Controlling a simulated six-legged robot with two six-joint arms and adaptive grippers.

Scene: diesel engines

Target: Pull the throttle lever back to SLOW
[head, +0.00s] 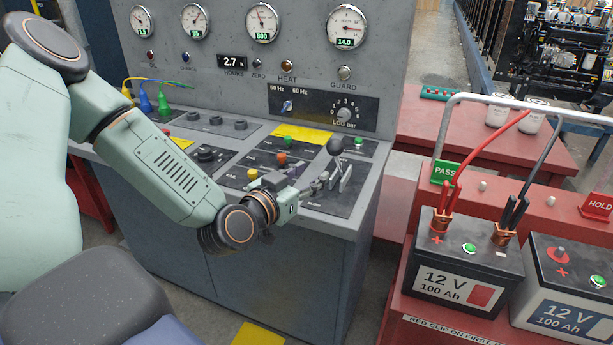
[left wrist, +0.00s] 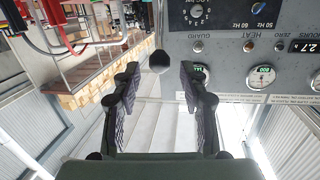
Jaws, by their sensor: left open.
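The throttle lever has a dark round knob (head: 335,146) and stands on the right end of the grey console's sloping top in the head view. My left gripper (head: 322,184) is beside the lever, low and close to it. In the left wrist view my left gripper (left wrist: 158,78) is open, with its two dark fingers apart. The knob (left wrist: 159,62) shows between the fingertips there, and I cannot tell whether either finger touches it. The lever's lower part is partly hidden by the gripper in the head view. My right gripper is not in view.
The grey console panel (head: 240,95) with several gauges rises behind the lever. Coloured buttons, including a red one (head: 282,158), sit left of it. A red bench with a battery (head: 465,262) and clipped cables stands to the right, across a narrow gap.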

